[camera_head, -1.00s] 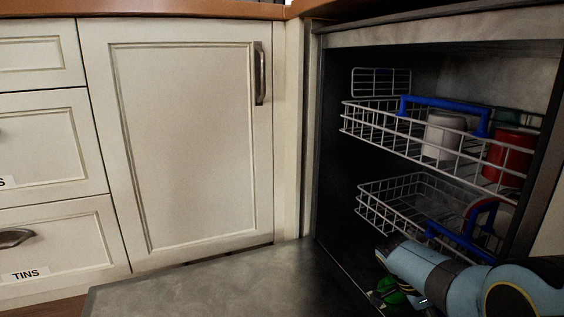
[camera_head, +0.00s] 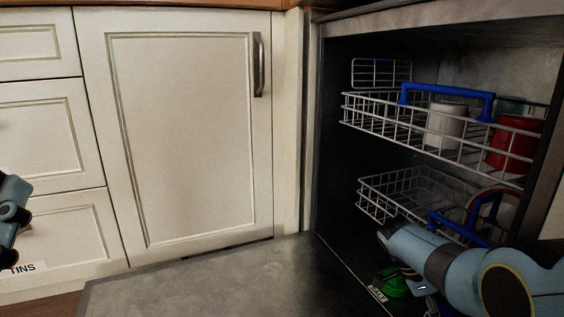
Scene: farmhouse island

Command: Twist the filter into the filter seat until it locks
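A green round part (camera_head: 394,283), which looks like the filter, is low at the front of the open dishwasher's floor. My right arm reaches over it from the right and hides part of it. My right gripper (camera_head: 412,280) is a small dark shape beside the green part, mostly hidden under my arm; I cannot tell whether it touches it or how its fingers stand. The filter seat is not clearly visible. At the left edge, a dark end of my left arm (camera_head: 10,212) shows in front of the drawers, with its fingers unclear.
The open dishwasher door (camera_head: 210,283) lies flat in front. Inside, the upper rack (camera_head: 385,120) with a blue handle holds a white cup (camera_head: 444,128) and a red cup (camera_head: 512,145). The lower rack (camera_head: 385,197) holds a plate. Cream cabinets (camera_head: 185,140) stand left.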

